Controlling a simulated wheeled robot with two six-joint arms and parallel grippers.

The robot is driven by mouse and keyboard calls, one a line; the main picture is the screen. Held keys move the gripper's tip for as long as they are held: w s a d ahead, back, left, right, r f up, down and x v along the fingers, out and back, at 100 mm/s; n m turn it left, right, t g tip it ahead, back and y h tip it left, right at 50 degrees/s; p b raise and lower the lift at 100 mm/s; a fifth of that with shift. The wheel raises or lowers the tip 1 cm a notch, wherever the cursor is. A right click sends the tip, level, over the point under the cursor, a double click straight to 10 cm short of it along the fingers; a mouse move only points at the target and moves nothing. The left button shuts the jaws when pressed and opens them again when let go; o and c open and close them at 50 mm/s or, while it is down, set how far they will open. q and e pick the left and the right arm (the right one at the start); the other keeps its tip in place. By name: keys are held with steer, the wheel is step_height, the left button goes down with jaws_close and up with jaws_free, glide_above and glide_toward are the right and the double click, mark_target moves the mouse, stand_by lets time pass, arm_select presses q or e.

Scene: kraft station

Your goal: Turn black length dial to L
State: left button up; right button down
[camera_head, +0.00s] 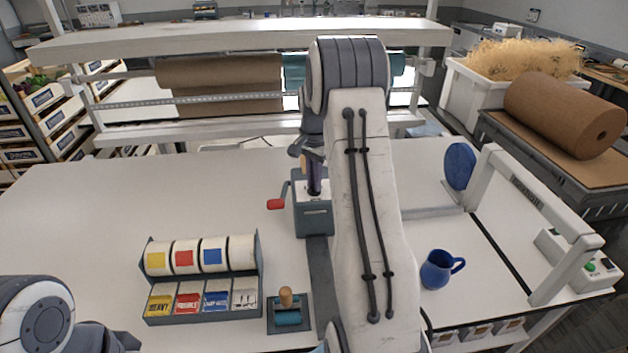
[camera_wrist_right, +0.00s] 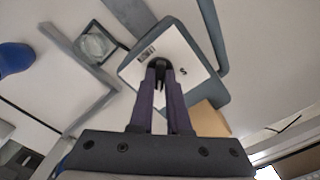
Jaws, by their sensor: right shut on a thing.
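The black length dial (camera_wrist_right: 160,62) sits on the white top plate (camera_wrist_right: 178,45) of a grey machine (camera_head: 313,219), which stands mid-table in the head view. My right gripper (camera_wrist_right: 160,78) is shut on the dial, its two purple fingers pointing at the plate. In the head view the right gripper (camera_head: 314,180) is over the machine's top and hides the dial. A letter S shows on the plate right of the dial, and a small striped mark left of it. The dial's pointer direction cannot be made out. My left arm shows at the lower left, but its gripper does not.
A crank with a red handle (camera_head: 276,204) sticks out left of the machine. A label rack (camera_head: 203,312) and a wooden-handled roller (camera_head: 287,308) stand in front. A blue mug (camera_head: 440,269) is at right. The table's left side is clear.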

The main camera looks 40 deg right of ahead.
stand_by(0.3)
steer(key=c, duration=0.9)
jaws_free()
steer(key=shift+r+b, duration=0.3)
steer(key=shift+r, duration=0.25)
step_height(320, 180, up, 10)
steer(key=shift+f+b, duration=0.25)
steer(key=shift+b, duration=0.6)
